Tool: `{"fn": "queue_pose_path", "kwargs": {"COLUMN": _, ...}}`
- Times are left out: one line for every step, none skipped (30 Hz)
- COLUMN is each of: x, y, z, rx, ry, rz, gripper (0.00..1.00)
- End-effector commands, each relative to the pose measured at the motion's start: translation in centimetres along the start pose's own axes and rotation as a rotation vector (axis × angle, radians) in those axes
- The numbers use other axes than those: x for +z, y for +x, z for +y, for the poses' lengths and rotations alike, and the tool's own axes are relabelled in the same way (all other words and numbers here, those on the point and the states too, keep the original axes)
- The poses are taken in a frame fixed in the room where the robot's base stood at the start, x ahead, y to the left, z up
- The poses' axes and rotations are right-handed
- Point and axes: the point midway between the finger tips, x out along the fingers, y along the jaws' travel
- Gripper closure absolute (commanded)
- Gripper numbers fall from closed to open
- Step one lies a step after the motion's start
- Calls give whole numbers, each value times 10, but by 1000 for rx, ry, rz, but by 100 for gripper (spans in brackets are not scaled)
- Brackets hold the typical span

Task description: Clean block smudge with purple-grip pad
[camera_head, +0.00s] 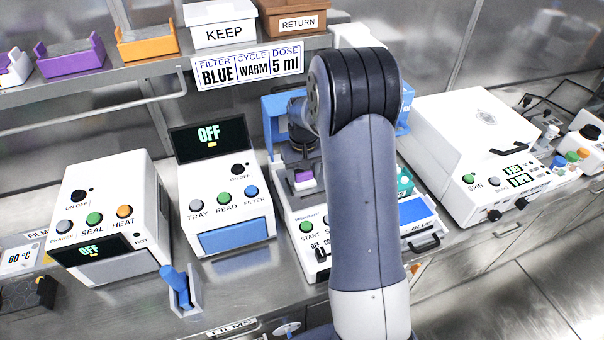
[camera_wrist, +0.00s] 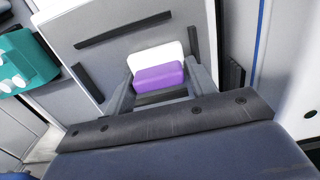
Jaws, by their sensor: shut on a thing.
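The purple-grip pad (camera_wrist: 160,76) shows in the wrist view as a purple bar on a white body. My gripper (camera_wrist: 160,90) is shut on it, with a grey finger on each side. In the head view the pad (camera_head: 304,177) is below the wrist end of my arm, over the middle machine; my arm hides much of this area. In the wrist view a light grey panel (camera_wrist: 100,48) with dark bars lies beyond the pad. I cannot tell whether the pad touches it. I cannot make out the block or its smudge.
A teal part (camera_wrist: 22,62) is at the left of the wrist view. A blue frame (camera_head: 275,108) stands behind my wrist. The reader (camera_head: 225,192) is to the left, the heat sealer (camera_head: 105,205) farther left, and a white spin machine (camera_head: 470,135) to the right.

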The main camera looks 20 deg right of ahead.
Motion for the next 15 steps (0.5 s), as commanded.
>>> {"fn": "queue_pose_path", "kwargs": {"x": 0, "y": -1, "z": 3, "rx": 0, "ry": 1, "rz": -1, "gripper": 65}}
{"fn": "queue_pose_path", "kwargs": {"x": 0, "y": -1, "z": 4, "rx": 0, "ry": 1, "rz": 0, "gripper": 65}}
{"fn": "queue_pose_path", "kwargs": {"x": 0, "y": -1, "z": 5, "rx": 1, "ry": 1, "rz": 0, "gripper": 65}}
{"fn": "queue_pose_path", "kwargs": {"x": 0, "y": -1, "z": 6, "rx": 1, "ry": 1, "rz": 1, "gripper": 65}}
{"fn": "queue_pose_path", "kwargs": {"x": 0, "y": -1, "z": 7, "rx": 2, "ry": 2, "rz": 1, "gripper": 65}}
{"fn": "queue_pose_path", "kwargs": {"x": 0, "y": -1, "z": 9, "rx": 2, "ry": 3, "rz": 2, "gripper": 65}}
{"fn": "queue_pose_path", "kwargs": {"x": 0, "y": -1, "z": 11, "rx": 2, "ry": 3, "rz": 2, "gripper": 65}}
{"fn": "queue_pose_path", "kwargs": {"x": 0, "y": 0, "z": 14, "rx": 3, "ry": 3, "rz": 2, "gripper": 65}}
{"fn": "queue_pose_path", "kwargs": {"x": 0, "y": 0, "z": 17, "rx": 3, "ry": 3, "rz": 2, "gripper": 65}}
{"fn": "queue_pose_path", "kwargs": {"x": 0, "y": 0, "z": 19, "rx": 3, "ry": 3, "rz": 3, "gripper": 65}}
{"fn": "queue_pose_path", "kwargs": {"x": -1, "y": 0, "z": 22, "rx": 3, "ry": 4, "rz": 3, "gripper": 65}}
{"fn": "queue_pose_path", "kwargs": {"x": -1, "y": 0, "z": 26, "rx": 3, "ry": 5, "rz": 3, "gripper": 65}}
{"fn": "queue_pose_path", "kwargs": {"x": -1, "y": 1, "z": 29, "rx": 4, "ry": 5, "rz": 3, "gripper": 65}}
{"fn": "queue_pose_path", "kwargs": {"x": -1, "y": 1, "z": 32, "rx": 4, "ry": 5, "rz": 3, "gripper": 65}}
{"fn": "queue_pose_path", "kwargs": {"x": -1, "y": 1, "z": 35, "rx": 4, "ry": 4, "rz": 3, "gripper": 65}}
